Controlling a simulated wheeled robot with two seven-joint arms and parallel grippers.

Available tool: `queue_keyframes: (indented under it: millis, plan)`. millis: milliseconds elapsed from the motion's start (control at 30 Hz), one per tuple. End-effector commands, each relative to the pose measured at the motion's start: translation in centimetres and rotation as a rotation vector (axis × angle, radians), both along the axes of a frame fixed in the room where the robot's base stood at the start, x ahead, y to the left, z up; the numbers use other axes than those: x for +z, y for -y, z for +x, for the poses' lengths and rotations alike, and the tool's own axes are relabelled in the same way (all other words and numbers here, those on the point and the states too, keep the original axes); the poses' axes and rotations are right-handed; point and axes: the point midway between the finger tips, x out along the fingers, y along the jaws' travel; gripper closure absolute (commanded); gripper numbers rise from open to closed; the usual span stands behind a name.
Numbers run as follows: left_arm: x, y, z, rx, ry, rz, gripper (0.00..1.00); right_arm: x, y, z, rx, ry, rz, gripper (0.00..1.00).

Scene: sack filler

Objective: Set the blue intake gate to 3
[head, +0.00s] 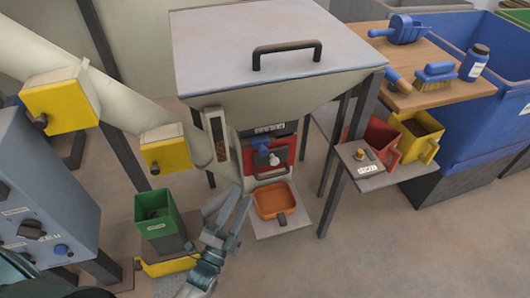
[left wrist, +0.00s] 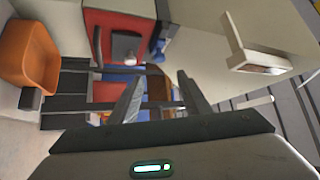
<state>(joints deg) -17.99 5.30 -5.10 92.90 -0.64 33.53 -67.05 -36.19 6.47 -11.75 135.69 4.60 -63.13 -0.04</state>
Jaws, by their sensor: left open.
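A small blue knob (head: 263,150) sits on the front of the hopper, under a pale strip with small marks (head: 270,128) that I cannot read. I take it as the blue intake gate's handle; its setting is not legible. My left gripper (head: 238,208) is open and empty, below and left of the knob and apart from it. In the left wrist view the two fingers (left wrist: 163,98) are spread, with the hopper front beyond them. My right gripper is not in view.
An orange bin (head: 283,205) stands under the hopper outlet, close to my left gripper. A red panel (left wrist: 105,22) is behind the knob. A green bin (head: 155,214) is at left, beside a grey cabinet (head: 38,205).

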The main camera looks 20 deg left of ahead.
Motion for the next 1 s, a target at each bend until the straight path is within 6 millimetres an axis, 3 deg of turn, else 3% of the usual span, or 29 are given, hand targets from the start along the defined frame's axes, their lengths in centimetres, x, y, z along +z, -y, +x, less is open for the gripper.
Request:
queue_keyframes:
  millis: [367, 1000]
  plan:
    - [0.8, 0.3, 2.3, -0.001, 0.001, -0.001, 0.57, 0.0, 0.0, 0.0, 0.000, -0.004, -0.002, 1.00]
    - [4.2, 1.8, 12.8, -0.001, 0.001, -0.002, 0.57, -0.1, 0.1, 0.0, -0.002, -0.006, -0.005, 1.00]
